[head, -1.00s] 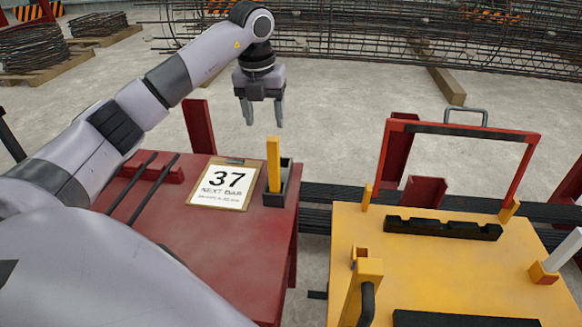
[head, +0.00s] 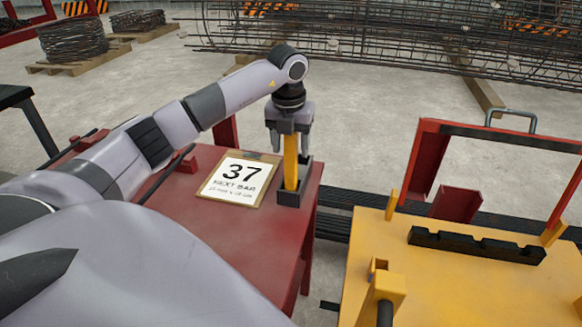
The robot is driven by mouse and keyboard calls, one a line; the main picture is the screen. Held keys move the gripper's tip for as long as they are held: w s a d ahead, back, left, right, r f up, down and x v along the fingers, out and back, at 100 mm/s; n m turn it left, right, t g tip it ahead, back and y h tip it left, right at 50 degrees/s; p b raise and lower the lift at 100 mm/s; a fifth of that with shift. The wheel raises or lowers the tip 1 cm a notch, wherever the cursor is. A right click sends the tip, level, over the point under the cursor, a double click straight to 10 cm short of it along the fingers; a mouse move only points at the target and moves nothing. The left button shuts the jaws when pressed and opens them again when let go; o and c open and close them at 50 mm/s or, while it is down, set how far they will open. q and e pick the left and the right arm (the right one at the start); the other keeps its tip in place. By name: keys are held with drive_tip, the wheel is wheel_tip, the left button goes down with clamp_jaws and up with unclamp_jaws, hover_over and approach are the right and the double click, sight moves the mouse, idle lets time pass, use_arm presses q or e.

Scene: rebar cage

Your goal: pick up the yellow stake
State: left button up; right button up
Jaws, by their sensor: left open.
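The yellow stake (head: 290,163) stands upright in a small dark holder (head: 291,197) near the right edge of the red table. My left gripper (head: 291,147) points down over the stake. Its fingers are apart, one on each side of the stake's upper part. I cannot tell whether either finger touches it. The stake's top is hidden by the gripper. My right gripper is not in view.
A clipboard (head: 240,180) with a card reading 37 lies left of the holder on the red table (head: 222,235). A yellow table (head: 450,290) with a black notched rack (head: 475,245) and a red frame (head: 427,160) stands to the right. Dark bars run between the tables.

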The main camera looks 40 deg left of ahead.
use_arm(q)
drive_tip(key=shift+f, duration=0.35)
clamp_jaws()
drive_tip(key=shift+w+r, duration=0.1)
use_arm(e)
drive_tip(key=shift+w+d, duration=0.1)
use_arm(q)
drive_tip(key=shift+r, duration=0.1)
